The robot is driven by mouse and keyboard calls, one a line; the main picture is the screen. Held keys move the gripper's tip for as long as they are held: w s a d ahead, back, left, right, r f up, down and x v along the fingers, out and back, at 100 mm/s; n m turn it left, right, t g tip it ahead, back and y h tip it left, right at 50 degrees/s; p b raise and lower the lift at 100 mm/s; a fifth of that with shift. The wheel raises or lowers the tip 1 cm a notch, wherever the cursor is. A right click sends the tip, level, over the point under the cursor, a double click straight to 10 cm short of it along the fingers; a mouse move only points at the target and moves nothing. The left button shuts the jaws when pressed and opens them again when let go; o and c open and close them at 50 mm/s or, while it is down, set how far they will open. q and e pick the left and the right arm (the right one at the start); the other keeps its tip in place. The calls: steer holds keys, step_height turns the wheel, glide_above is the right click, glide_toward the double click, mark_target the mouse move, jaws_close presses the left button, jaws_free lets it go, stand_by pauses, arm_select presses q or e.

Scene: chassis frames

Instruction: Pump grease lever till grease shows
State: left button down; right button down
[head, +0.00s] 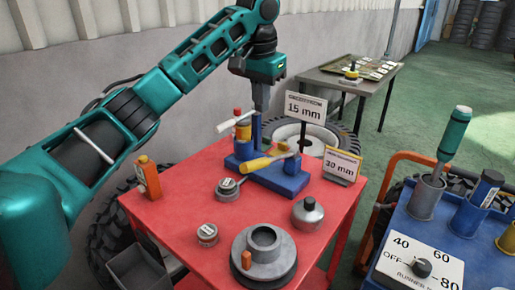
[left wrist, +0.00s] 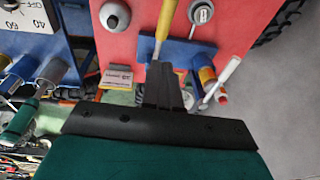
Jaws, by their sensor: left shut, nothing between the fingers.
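A blue fixture (head: 283,179) with an upright blue post stands on the red table. A lever with a yellow handle (head: 255,163) lies low across it; the handle also shows in the left wrist view (left wrist: 167,18). A yellow cylinder with a red top (head: 243,130) stands at its left, with a white bar (head: 238,120) across it; the bar also shows in the left wrist view (left wrist: 221,79). My left gripper (head: 261,107) is shut and empty, pointing down just above the post. I cannot tell whether it touches the post. No grease is discernible. My right gripper is out of view.
Signs reading 15 mm (head: 305,108) and 30 mm (head: 341,164) stand close to the fixture. A blue bench (head: 405,222) with tool holders is at right.

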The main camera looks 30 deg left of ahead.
arm_select(q)
steer(key=b, duration=0.2)
glide_above(258, 160)
steer(key=d, duration=0.1)
steer(key=f, duration=1)
steer(key=shift+w+f, duration=0.1)
steer(key=shift+w, duration=0.15)
steer(key=shift+s+a+f, duration=0.2)
steer(key=shift+s+f, duration=0.05)
steer(key=shift+f, duration=0.3)
steer(key=shift+s+a+f, duration=0.15)
steer(key=shift+s+f, duration=0.1)
steer(key=shift+f, duration=0.25)
steer(key=shift+s+f, duration=0.15)
steer(key=shift+f, duration=0.35)
steer(key=shift+f, duration=0.15)
